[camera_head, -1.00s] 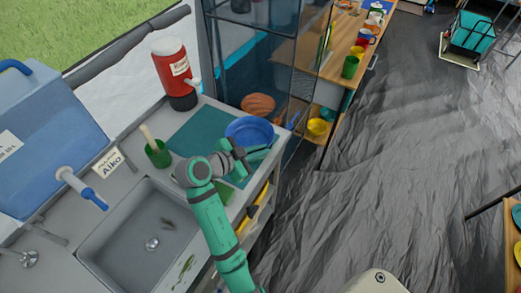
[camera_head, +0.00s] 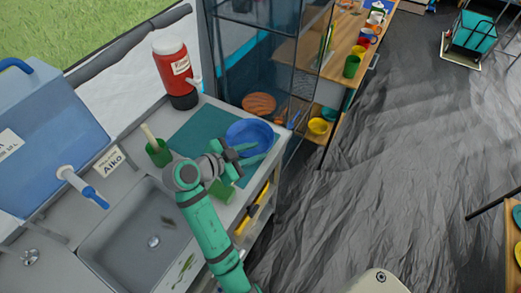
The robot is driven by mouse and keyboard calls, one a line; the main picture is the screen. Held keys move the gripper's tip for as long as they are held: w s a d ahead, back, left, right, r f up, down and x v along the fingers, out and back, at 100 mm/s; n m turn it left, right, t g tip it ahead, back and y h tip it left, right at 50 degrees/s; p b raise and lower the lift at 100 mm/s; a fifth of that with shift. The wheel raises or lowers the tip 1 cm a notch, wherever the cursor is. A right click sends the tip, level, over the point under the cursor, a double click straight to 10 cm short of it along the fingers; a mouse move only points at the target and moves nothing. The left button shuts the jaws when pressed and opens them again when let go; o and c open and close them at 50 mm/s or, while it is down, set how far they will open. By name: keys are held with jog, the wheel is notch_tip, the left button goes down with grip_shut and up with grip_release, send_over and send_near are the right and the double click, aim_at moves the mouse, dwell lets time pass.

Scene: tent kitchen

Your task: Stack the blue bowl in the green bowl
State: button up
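The blue bowl (camera_head: 250,132) is at the right end of the counter, over the edge of the dark green mat. My gripper (camera_head: 241,159) is at the bowl's near rim, with its fingers against or just over it. The view is too small to show whether the fingers are closed on the rim. A green object (camera_head: 222,191), perhaps the green bowl, lies on the counter by the front edge, just right of my arm. My arm hides part of it.
The sink (camera_head: 150,235) is left of my arm. A green cup with a stick (camera_head: 158,153) and a red drink dispenser (camera_head: 175,72) stand behind. A glass-sided cabinet (camera_head: 255,65) rises behind the bowl. The floor to the right is open.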

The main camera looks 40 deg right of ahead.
jog(key=v, duration=0.8)
jog(key=shift+a, duration=0.2)
